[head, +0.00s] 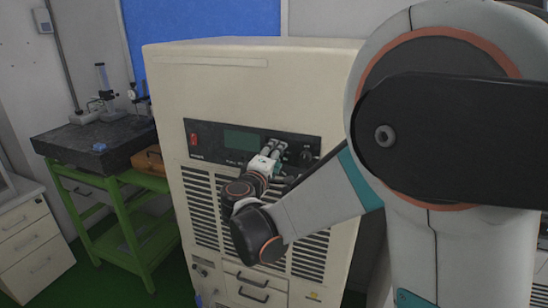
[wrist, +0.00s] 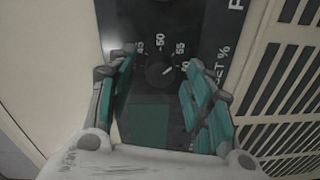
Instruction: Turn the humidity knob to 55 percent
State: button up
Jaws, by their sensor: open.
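The humidity knob (wrist: 160,69) is a round black dial with a white pointer mark, in a dark panel with white numbers 45, 50, 55 and 60. The mark seems to lean toward the right, near 60, but the exact reading is hard to tell. My gripper (wrist: 157,66) is open, with its teal-padded fingers on either side of the knob; a gap shows on both sides, and how deep they reach is unclear. In the head view my gripper (head: 278,147) is at the panel, right of the green display, and hides this knob.
The cream cabinet's control panel (head: 214,140) has a red switch (head: 194,139) at its left and another dark knob (head: 305,157) right of my gripper. Vents (head: 202,207) and drawers lie below. A green-framed bench (head: 125,213) stands to the left.

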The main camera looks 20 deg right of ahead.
jog(key=v, duration=0.7)
jog(key=shift+s, duration=0.15)
jog(key=shift+a, duration=0.1)
